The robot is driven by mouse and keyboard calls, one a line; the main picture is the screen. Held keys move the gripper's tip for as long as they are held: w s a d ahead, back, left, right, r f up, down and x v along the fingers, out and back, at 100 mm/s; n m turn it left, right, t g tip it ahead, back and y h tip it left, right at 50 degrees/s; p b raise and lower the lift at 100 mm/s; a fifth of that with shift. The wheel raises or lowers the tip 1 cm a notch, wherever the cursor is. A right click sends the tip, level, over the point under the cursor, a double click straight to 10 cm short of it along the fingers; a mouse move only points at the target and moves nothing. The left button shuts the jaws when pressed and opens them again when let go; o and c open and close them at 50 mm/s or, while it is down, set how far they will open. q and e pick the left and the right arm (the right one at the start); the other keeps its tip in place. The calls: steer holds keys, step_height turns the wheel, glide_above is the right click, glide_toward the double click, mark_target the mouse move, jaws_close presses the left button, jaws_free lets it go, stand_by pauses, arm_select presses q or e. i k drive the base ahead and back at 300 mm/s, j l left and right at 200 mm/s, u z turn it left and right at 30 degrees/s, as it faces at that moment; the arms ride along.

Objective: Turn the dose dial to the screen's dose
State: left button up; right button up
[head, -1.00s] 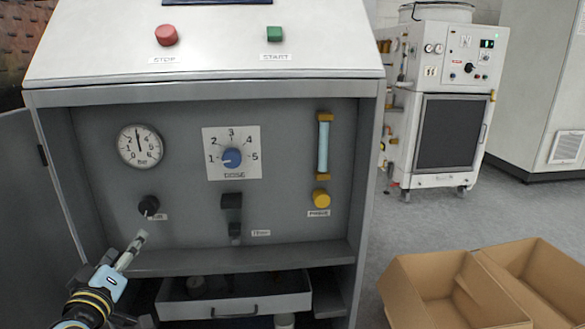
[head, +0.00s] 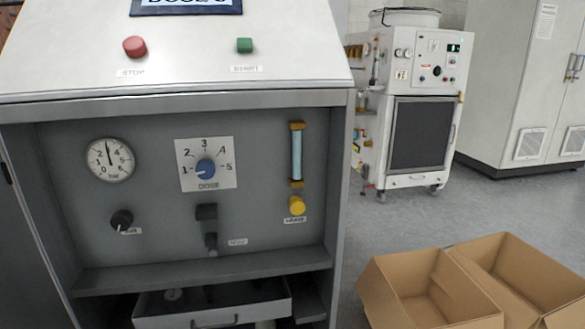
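The blue dose dial (head: 206,169) sits on a white plate (head: 223,183) marked 1 to 5 and labelled DOSE. Its pale pointer mark faces left, near the 1. The screen (head: 187,9) at the top edge is partly cut off; the word DOSE shows, but its number is not clearly readable. Neither gripper is in view, and nothing touches the dial.
The recessed panel also holds a gauge (head: 110,159), a black knob (head: 122,219), a black lever (head: 207,213) and a yellow knob (head: 297,206). Below is an open drawer (head: 213,314). Cardboard boxes (head: 376,288) stand at the lower right.

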mark_target(206, 169)
steer(key=k+l, duration=0.25)
steer(key=k, duration=0.2)
steer(key=k+l, duration=0.3)
steer(key=k, duration=0.15)
steer(key=k+j, duration=0.35)
steer(key=j, duration=0.15)
steer(key=k+j, duration=0.35)
steer(key=j, duration=0.2)
steer(key=i+j, duration=0.15)
steer(key=j, duration=0.25)
steer(key=i+j, duration=0.15)
steer(key=j, duration=0.25)
steer(key=i+j, duration=0.1)
steer(key=j, duration=0.3)
